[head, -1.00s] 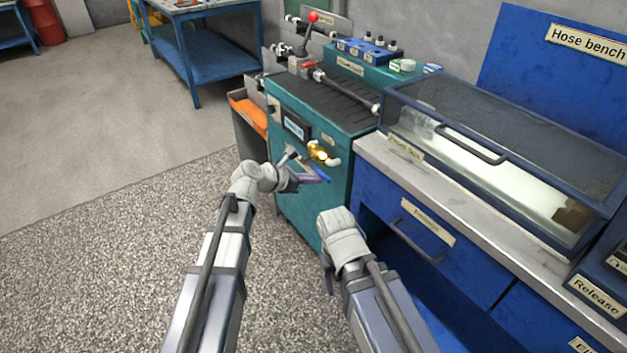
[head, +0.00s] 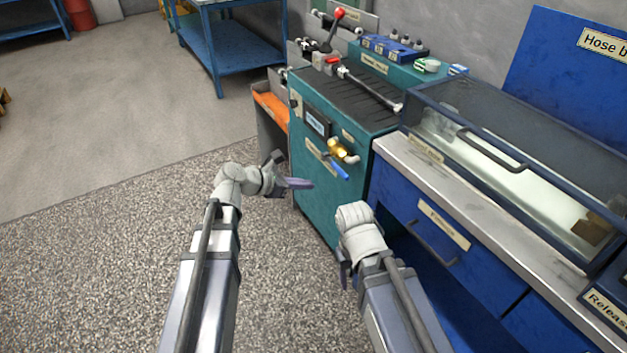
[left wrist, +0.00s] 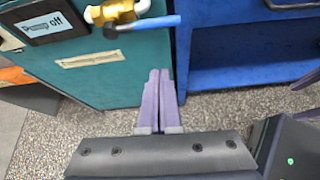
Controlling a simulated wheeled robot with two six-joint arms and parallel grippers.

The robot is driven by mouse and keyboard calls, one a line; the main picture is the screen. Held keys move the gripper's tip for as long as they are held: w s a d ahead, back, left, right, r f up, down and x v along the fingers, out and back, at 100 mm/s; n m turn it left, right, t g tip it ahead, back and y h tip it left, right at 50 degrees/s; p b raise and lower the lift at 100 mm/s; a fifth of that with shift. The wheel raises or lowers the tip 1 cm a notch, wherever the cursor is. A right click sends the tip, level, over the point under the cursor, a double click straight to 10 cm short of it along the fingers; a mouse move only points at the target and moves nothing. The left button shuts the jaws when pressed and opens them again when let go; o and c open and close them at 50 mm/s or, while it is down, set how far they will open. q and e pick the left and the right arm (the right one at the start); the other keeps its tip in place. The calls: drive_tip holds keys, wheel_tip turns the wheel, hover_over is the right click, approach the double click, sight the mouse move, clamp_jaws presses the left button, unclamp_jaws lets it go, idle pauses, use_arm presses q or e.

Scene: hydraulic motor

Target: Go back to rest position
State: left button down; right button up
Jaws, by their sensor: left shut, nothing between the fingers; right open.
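My left gripper (head: 300,184) is in front of the teal hydraulic bench (head: 330,205), apart from the brass valve (head: 340,150) with its blue lever (head: 340,171). In the left wrist view its purple fingers (left wrist: 159,75) are together with nothing between them, and the blue lever (left wrist: 150,22) is just beyond their tips. My right gripper (head: 345,275) hangs low beside the blue drawer cabinet. Its fingers are mostly hidden behind its own wrist in the head view, and a purple finger edge shows at the right of the left wrist view.
The blue drawer cabinet (head: 400,205) with its metal top and a clear-lidded case (head: 500,150) stands at the right. An orange tray (head: 270,105) is at the bench's left side. A blue table (head: 245,50) stands behind. The floor at the left is clear.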

use_arm(q)
drive_tip(key=shift+s+a+r, duration=0.1)
drive_tip(key=shift+s+a, duration=0.05)
drive_tip(key=s+d+f+m+g+y, duration=0.2)
drive_tip(key=s+d+f+m+g, duration=0.15)
drive_tip(key=s+m, duration=0.35)
drive_tip(key=s+d+f+m+g+y, duration=0.25)
drive_tip(key=s+f+m, duration=0.25)
drive_tip(key=m, duration=0.3)
drive_tip(key=s+a+f+m+g+y, duration=0.1)
drive_tip(key=s+a+f+m+y, duration=0.15)
drive_tip(key=s+m+y, duration=0.85)
wheel_tip(320, 180, up, 28)
drive_tip(key=w+m+h+p, duration=0.2)
drive_tip(key=h+p, duration=0.3)
drive_tip(key=p, duration=2.3)
drive_tip(key=shift+w+a+r+m, duration=0.15)
drive_tip(key=shift+w+a+m, duration=0.05)
drive_tip(key=shift+m, duration=0.1)
